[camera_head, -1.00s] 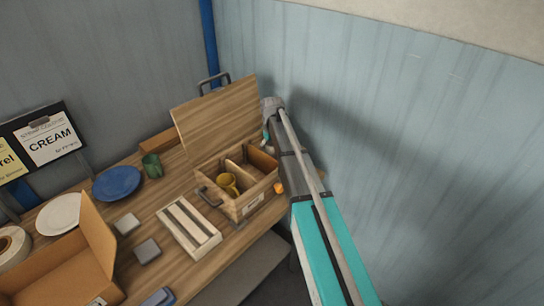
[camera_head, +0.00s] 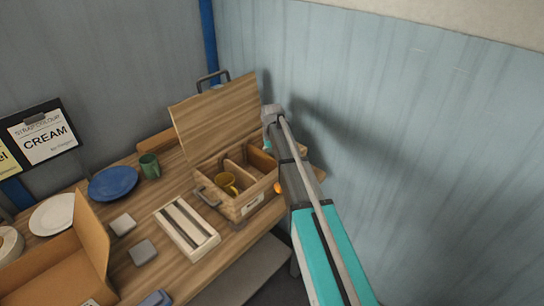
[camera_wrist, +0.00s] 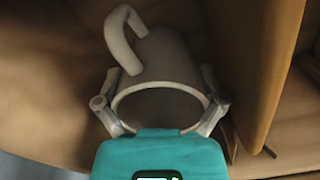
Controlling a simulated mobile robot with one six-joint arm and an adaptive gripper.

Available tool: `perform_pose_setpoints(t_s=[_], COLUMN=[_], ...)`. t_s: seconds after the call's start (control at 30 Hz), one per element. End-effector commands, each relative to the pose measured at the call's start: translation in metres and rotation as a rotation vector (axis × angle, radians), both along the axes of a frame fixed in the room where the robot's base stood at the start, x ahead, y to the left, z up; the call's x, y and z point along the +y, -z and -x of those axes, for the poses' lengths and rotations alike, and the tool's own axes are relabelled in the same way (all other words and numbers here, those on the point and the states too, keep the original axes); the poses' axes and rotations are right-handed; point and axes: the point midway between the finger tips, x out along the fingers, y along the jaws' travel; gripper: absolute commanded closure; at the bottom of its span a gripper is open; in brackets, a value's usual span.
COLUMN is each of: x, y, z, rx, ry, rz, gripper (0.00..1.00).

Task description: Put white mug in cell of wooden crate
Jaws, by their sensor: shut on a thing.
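The white mug (camera_wrist: 165,68) fills the middle of the wrist view, its handle toward the top left and its round rim toward my gripper. My gripper (camera_wrist: 160,103) is shut on it, with a finger on each side. In the head view my arm hides the mug and the fingertips, at the crate's right side. The wooden crate (camera_head: 252,204) stands on the table with its lid (camera_head: 215,122) open and dividers between its cells. A yellow mug (camera_head: 226,183) sits in one cell. Wooden surfaces surround the white mug in the wrist view; its height over the cell floor is unclear.
A wooden board (camera_wrist: 262,65) rises close on the right in the wrist view. A slatted rack (camera_head: 187,227) stands in front of the crate. A green mug (camera_head: 149,167), a blue plate (camera_head: 113,184) and a cardboard box (camera_head: 62,262) are on the left. A wall is close on the right.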

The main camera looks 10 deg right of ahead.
Motion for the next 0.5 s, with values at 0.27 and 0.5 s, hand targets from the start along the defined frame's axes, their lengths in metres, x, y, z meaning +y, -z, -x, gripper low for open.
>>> perform_pose_setpoints(t_s=[0.27, 0.5], x=[-0.0002, -0.0004], y=[0.0012, 0.0010], z=[0.0001, 0.0000], rx=[0.000, 0.000], ry=[0.000, 0.000], rz=[0.000, 0.000], gripper=[0.00, 0.00])
